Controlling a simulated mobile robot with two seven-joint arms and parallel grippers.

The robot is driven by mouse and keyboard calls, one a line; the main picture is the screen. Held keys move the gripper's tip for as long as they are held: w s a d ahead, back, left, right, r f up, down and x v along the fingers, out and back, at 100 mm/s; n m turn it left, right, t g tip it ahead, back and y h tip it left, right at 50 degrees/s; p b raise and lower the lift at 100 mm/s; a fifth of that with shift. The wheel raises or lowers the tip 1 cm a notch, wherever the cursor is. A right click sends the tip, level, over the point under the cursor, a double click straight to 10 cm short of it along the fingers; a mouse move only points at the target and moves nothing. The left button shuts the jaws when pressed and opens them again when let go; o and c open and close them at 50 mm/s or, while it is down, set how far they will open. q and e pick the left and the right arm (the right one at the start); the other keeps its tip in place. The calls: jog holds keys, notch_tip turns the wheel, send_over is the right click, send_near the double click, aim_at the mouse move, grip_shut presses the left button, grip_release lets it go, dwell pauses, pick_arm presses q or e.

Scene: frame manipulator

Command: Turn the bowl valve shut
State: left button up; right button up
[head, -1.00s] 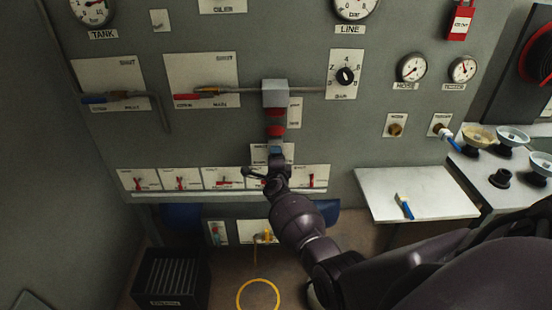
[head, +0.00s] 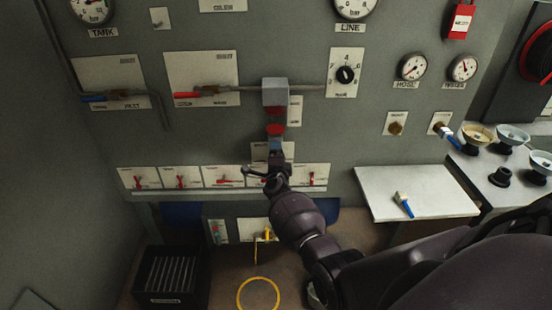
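The grey block (head: 275,92) in the middle of the wall panel has red parts (head: 275,129) stacked below it. A small blue part shows under them, just above my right gripper (head: 274,165). My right arm reaches up from the lower right. Its gripper is at the bottom of this stack and hides what lies there; I cannot tell whether it touches or grips anything. A dark bar (head: 254,172) juts left beside the gripper. I cannot read a label naming the bowl valve, and its handle is not clearly visible. My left gripper is out of view.
Left of the block are a red-handled valve (head: 201,94) and a blue-handled valve (head: 107,97). A row of red switches (head: 181,180) runs along the panel's bottom. A white shelf (head: 430,190) holds a blue-handled piece (head: 403,204). A black crate (head: 168,276) stands lower left.

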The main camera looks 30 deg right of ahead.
pick_arm(q)
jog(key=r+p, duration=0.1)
jog(key=p, duration=0.1)
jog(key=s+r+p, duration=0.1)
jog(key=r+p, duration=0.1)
jog(key=p, duration=0.1)
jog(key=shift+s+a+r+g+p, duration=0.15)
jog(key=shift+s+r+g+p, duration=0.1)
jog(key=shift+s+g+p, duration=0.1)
pick_arm(e)
jog(key=v, duration=1.1)
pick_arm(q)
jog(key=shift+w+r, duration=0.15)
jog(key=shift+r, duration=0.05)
pick_arm(e)
jog(key=shift+d, duration=0.1)
